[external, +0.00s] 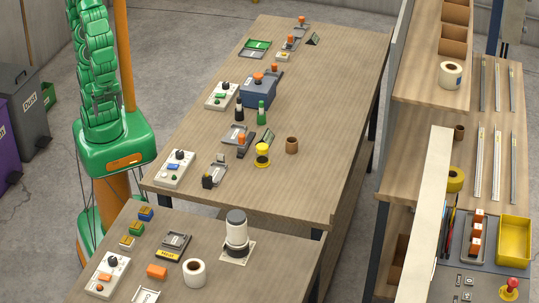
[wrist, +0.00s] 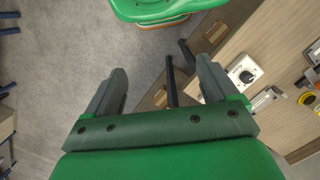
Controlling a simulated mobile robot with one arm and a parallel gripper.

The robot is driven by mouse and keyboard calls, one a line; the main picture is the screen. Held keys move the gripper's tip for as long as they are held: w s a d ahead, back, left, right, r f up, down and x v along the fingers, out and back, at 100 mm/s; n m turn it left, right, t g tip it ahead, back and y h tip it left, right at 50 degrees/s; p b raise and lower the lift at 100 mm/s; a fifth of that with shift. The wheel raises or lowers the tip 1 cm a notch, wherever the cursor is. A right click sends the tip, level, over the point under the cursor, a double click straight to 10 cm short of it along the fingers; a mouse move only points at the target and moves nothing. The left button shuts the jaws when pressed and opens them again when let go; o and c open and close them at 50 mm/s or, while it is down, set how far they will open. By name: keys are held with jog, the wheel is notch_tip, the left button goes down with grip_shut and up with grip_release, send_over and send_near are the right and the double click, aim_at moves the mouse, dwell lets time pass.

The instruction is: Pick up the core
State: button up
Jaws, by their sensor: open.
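A short brown cardboard core (external: 292,145) stands upright on the long wooden table, right of a yellow-topped item. A second brown core (external: 459,132) sits on the shelf unit at the right. Which of the two is the task's core I cannot tell. My gripper (wrist: 163,88) is open and empty in the wrist view, its two dark fingers spread over floor and table edge. In the external view my arm is folded at the left, well away from both cores. I cannot make out a core in the wrist view.
The long table (external: 300,200) carries control boxes, a blue machine (external: 259,90) and bottles; its right side is mostly clear. A nearer table (external: 230,285) holds a white roll (external: 194,272) and a grey-and-white cylinder (external: 237,235). Bins (external: 30,105) stand at the left.

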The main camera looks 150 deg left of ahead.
jog(key=shift+c, duration=0.5)
jog(key=w+a+f+m+g+y, duration=0.1)
jog(key=w+a+m+g+y, duration=0.3)
jog(key=w+a, duration=2)
jog(key=m+g+y, duration=0.3)
jog(key=m+y, duration=0.2)
send_near(291, 141)
jog(key=shift+s+a, duration=0.85)
jog(key=shift+s+a+f, duration=0.15)
jog(key=shift+a+f, duration=0.2)
jog(key=shift+a, duration=0.25)
jog(key=shift+d+f+x, duration=0.1)
jog(key=shift+f+x, duration=0.05)
jog(key=shift+x, duration=1.1)
jog(key=shift+d+f+x, duration=0.1)
jog(key=shift+x, duration=1.1)
jog(key=shift+d+f+x, duration=0.1)
jog(key=shift+f+x, duration=0.05)
jog(key=shift+x, duration=1.1)
jog(key=c, duration=1)
